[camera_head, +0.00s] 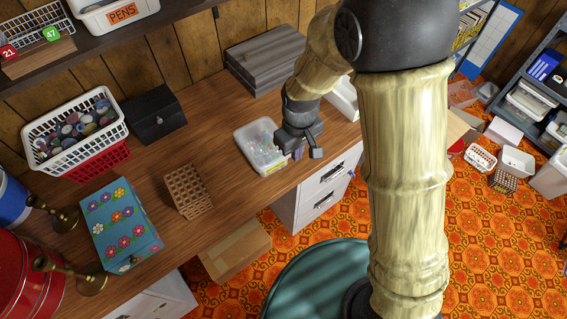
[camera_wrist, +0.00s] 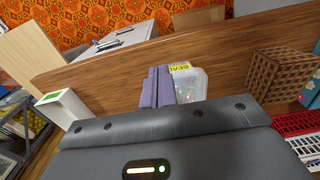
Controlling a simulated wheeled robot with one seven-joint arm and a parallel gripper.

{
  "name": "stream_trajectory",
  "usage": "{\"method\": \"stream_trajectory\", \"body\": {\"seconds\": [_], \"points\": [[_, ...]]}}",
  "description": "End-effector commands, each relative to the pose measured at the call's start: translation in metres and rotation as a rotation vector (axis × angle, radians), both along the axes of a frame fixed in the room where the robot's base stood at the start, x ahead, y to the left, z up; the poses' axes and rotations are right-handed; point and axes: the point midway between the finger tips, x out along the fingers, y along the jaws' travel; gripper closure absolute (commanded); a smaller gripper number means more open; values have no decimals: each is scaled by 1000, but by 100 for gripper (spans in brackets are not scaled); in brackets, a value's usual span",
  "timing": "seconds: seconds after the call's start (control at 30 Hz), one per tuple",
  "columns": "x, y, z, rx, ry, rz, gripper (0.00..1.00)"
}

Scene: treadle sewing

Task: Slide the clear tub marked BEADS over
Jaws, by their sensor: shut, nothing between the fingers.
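The clear tub (camera_head: 258,143) with small pale contents stands on the wooden desk near its front edge. It also shows in the wrist view (camera_wrist: 191,84), where its yellow label (camera_wrist: 181,67) reads "BEAD", the rest hidden behind my fingers. My gripper (camera_head: 299,152) is shut and empty, low over the desk at the tub's right side in the head view. In the wrist view its purple fingers (camera_wrist: 157,88) are together, right beside the tub. I cannot tell whether they touch it.
A woven wooden box (camera_head: 188,191) stands left of the tub, with clear desk between. A black box (camera_head: 153,113), white basket (camera_head: 75,130) and flowered box (camera_head: 119,226) are further left. The desk's front edge is close to the tub.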

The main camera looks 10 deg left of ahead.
Motion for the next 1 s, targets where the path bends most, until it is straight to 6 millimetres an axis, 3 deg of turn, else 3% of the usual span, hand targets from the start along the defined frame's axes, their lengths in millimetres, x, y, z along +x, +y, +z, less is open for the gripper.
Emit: {"method": "stream_trajectory", "body": {"seconds": [0.1, 0.53, 1.0], "points": [[-2, 10, -6, -6, 8, 36, 100], [-2, 10, -12, -6, 8, 35, 100], [-3, 9, -81, -8, 11, 34, 100]]}}
